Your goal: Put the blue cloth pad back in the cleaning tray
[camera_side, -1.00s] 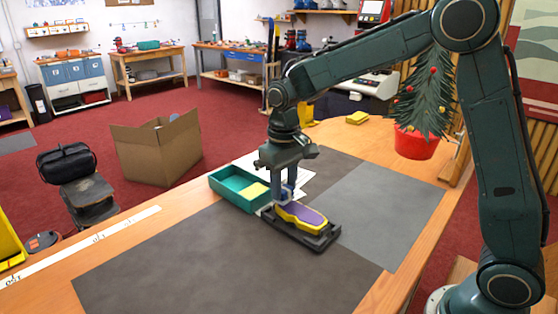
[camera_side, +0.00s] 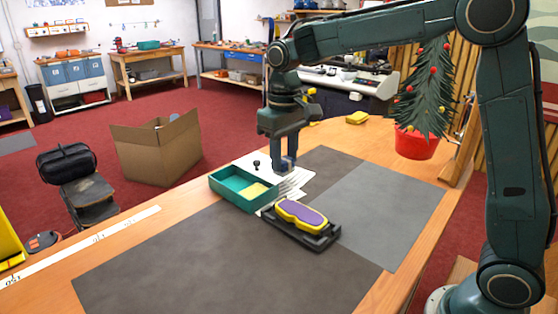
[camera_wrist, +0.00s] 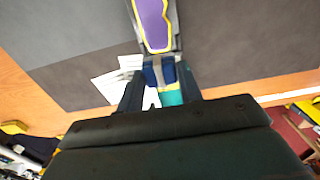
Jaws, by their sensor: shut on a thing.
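My gripper (camera_side: 286,165) is shut on the blue cloth pad (camera_side: 287,162) and holds it up above the white sheets, to the right of the tray's back end. In the wrist view, the blue pad (camera_wrist: 160,73) shows between the two fingers of my gripper (camera_wrist: 160,85). The cleaning tray (camera_side: 232,198) is a green open box with a divider. A yellow piece lies in its right part, and the left part looks empty. A bit of green, likely the tray (camera_wrist: 172,98), shows past the pad in the wrist view.
A yellow-and-purple block (camera_side: 300,213) lies on a black base (camera_side: 328,239), right of the tray. White sheets (camera_side: 293,184) lie behind the tray, with a small black knob (camera_side: 256,163) nearby. A yellow sponge (camera_side: 357,117) is farther back. The dark mat (camera_side: 200,265) in front is clear.

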